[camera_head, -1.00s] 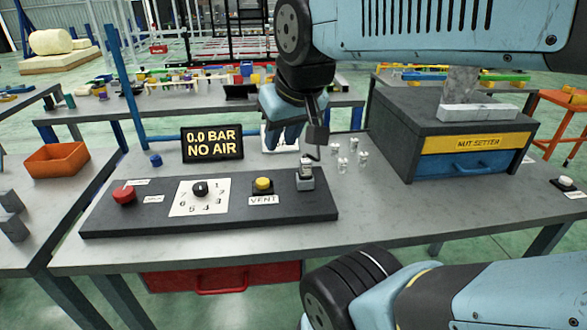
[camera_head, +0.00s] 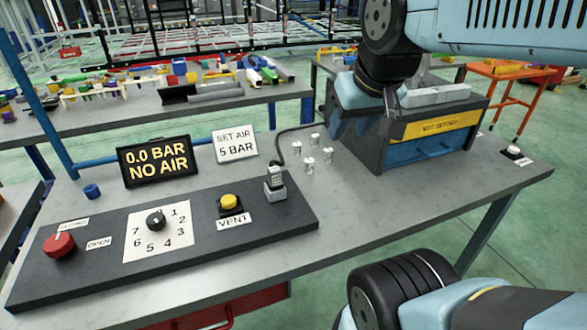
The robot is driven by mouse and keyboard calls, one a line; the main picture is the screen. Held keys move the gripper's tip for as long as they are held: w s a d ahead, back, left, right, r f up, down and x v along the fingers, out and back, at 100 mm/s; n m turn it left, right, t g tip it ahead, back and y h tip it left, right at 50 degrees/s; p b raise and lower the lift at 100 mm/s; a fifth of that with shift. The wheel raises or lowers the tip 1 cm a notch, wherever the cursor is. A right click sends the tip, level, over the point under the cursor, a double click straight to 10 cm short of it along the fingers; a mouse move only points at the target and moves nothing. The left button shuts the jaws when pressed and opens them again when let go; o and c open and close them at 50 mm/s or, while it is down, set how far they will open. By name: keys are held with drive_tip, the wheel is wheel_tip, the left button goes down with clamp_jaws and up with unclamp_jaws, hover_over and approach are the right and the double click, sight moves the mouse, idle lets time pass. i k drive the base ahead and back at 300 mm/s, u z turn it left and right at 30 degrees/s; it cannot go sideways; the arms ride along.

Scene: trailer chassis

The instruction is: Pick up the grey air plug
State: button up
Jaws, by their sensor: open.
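The grey air plug (camera_head: 275,182) stands upright at the right end of the dark control panel (camera_head: 110,268), with a dark hose running up behind it. My gripper (camera_head: 389,100) is up and to the right of the plug in the picture, in front of the nut setter box, and apart from the plug. It is open; its fingers are small and partly hidden by my wrist, and I see nothing held in it.
The panel carries a red button (camera_head: 59,244), a dial (camera_head: 155,220) and a yellow vent button (camera_head: 229,202). A display (camera_head: 157,162) reads "0.0 BAR NO AIR"; a sign (camera_head: 236,146) reads "SET AIR 5 BAR". Several small clear fittings (camera_head: 309,165) stand between plug and nut setter box (camera_head: 425,135).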

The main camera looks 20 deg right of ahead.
sight(274, 182)
drive_tip(key=u, duration=0.2)
drive_tip(key=i, duration=0.15)
drive_tip(key=z, duration=2.1)
drive_tip(key=k, duration=2.6)
drive_tip(key=u, duration=0.9)
drive_tip(key=i, duration=1)
